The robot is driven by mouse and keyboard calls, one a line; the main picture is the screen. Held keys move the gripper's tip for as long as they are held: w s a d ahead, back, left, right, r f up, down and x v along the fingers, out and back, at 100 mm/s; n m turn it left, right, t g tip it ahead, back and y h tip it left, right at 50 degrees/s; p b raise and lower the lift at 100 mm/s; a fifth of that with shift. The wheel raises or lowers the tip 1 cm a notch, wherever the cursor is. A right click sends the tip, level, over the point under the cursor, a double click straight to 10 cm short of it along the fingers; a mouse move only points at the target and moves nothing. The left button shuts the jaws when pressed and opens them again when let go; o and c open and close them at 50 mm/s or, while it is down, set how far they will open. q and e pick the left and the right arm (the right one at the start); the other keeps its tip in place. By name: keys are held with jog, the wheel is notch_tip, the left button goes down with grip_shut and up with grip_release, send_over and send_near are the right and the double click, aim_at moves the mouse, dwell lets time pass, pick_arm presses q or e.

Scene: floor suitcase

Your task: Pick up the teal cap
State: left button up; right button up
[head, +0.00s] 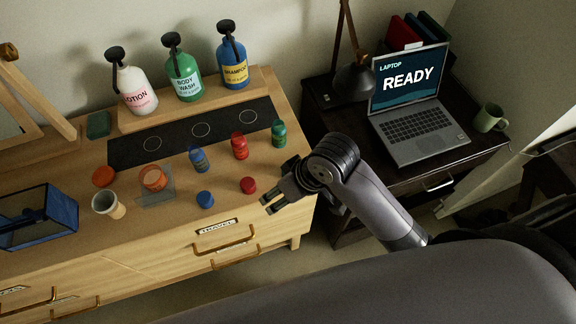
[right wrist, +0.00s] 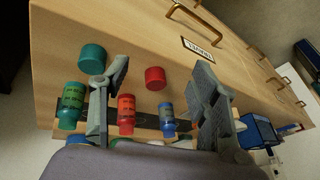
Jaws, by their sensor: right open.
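The teal cap (right wrist: 92,57) stands on the wooden dresser top in the right wrist view, near the front edge. It is just outside the left-hand finger of my right gripper (right wrist: 162,78), close to that fingertip. My right gripper is open and nothing is held in it. In the head view my right gripper (head: 272,200) is over the dresser's front right corner, and it hides most or all of the teal cap there. A red cap (right wrist: 155,78) shows between the fingers in the wrist view; it also stands left of the gripper in the head view (head: 248,185).
Small green (head: 279,134), red (head: 240,146) and blue (head: 198,160) bottles stand behind the caps on the dresser (head: 190,240). A blue cap (head: 205,199) is further left. Three pump bottles stand on the raised shelf. A laptop (head: 415,110) is on the dark table to the right.

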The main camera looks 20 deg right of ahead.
jog(key=w+d+r+g+h, duration=0.3)
jog(key=w+d+r+h, duration=0.15)
jog(key=w+r, duration=0.5)
jog(key=shift+y, duration=0.45)
jog(key=f+p, duration=0.2)
jog(key=f, duration=0.9)
jog(key=shift+d+f, duration=0.15)
jog(key=shift+d, duration=0.05)
jog(key=shift+f+p, duration=0.55)
jog(key=shift+p, duration=0.05)
notch_tip(320, 180, down, 4)
jog(key=shift+a+r+p, duration=0.15)
jog(key=shift+r+p, duration=0.05)
jog(key=shift+p, duration=0.45)
pick_arm(q)
jog(key=r, duration=0.4)
jog(key=shift+d+r, duration=0.2)
jog(key=shift+r, duration=0.05)
pick_arm(e)
jog(key=shift+f, duration=0.4)
jog(key=c, duration=0.8)
